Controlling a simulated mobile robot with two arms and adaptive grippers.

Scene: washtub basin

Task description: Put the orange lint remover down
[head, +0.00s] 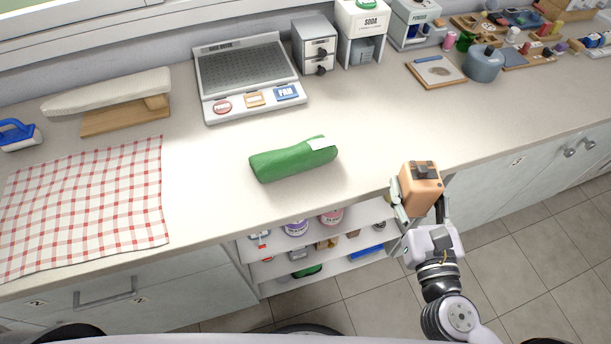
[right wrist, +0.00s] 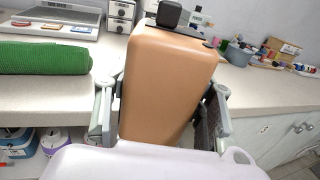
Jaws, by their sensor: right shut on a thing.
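The orange lint remover (head: 421,184) is a boxy orange-tan block with a dark part on top. My right gripper (head: 418,197) is shut on it and holds it at the counter's front edge, right of the middle in the head view. In the right wrist view the lint remover (right wrist: 165,85) stands upright between the two fingers (right wrist: 163,115), with its black knob on top. I cannot tell whether its underside touches anything. My left gripper does not show.
A green rolled cloth (head: 293,160) lies on the counter (head: 350,130) left of the lint remover. Behind it are a drying tray (head: 245,75), small drawers (head: 315,45) and a soda box (head: 362,25). A checked cloth (head: 85,205) lies left. Open shelves (head: 275,268) are below. Bare counter lies right of the green roll.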

